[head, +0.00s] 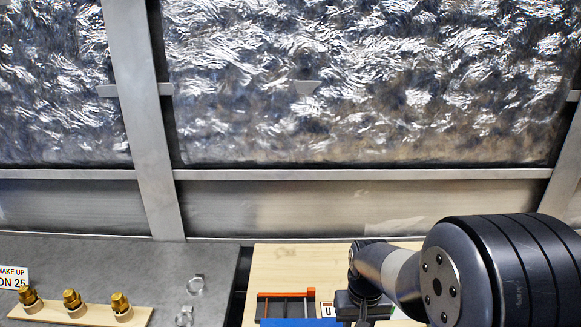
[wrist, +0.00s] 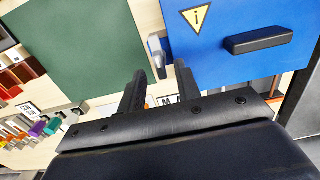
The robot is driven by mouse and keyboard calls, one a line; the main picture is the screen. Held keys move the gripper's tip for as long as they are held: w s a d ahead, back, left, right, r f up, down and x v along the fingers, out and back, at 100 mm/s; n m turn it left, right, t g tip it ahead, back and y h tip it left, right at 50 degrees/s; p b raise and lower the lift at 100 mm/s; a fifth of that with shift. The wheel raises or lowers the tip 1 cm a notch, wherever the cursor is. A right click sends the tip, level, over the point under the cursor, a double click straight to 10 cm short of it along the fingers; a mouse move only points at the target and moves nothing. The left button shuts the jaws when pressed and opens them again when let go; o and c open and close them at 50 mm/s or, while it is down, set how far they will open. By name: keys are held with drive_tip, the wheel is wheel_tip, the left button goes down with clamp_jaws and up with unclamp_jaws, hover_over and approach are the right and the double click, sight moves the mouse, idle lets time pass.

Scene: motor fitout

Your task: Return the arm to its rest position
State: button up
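My arm comes in from the right in the head view, low over a pale wooden board (head: 275,262). My gripper shows only as a dark block (head: 362,303) near the bottom edge there, with its fingertips not clear. In the wrist view my gripper's two black fingers (wrist: 161,78) stand apart, with nothing seen held between them. Beyond the fingertips are a silver lever (wrist: 156,52) and a blue panel (wrist: 215,60).
Brass fittings (head: 72,299) stand on a wooden strip over the grey surface (head: 130,260) at left. A grey tray with an orange edge (head: 287,292) lies beside my gripper. A green panel (wrist: 75,50), a black handle (wrist: 258,40) and coloured connectors (wrist: 36,128) show in the wrist view.

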drive_tip(key=shift+f, duration=0.9)
drive_tip(key=shift+m, duration=0.8)
